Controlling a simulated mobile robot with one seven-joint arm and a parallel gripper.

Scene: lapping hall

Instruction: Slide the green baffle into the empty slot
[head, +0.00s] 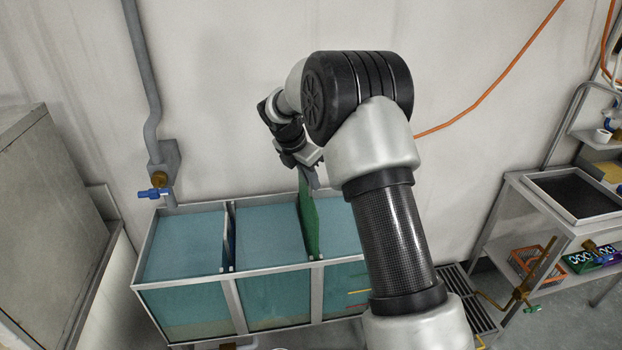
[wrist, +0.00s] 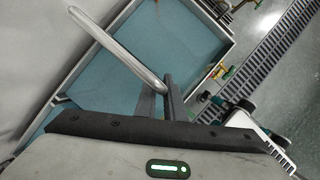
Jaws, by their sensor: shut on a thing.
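The green baffle (head: 308,217) is a thin upright panel in the head view, at the line between the middle and right compartments of the tank (head: 272,268). My gripper (head: 307,179) is shut on its upper end, which stands above the tank rim. The baffle's lower front corner is near the front rim post; I cannot tell whether its edges sit in the slot's guides. My arm hides part of the right compartment.
Another divider (head: 229,238) stands between the left and middle compartments. A pipe with a blue-handled valve (head: 154,193) rises at the back left. A grey cabinet (head: 45,225) is at the left. A metal stand (head: 545,215) with trays is at the right, beside a floor grate (head: 468,300).

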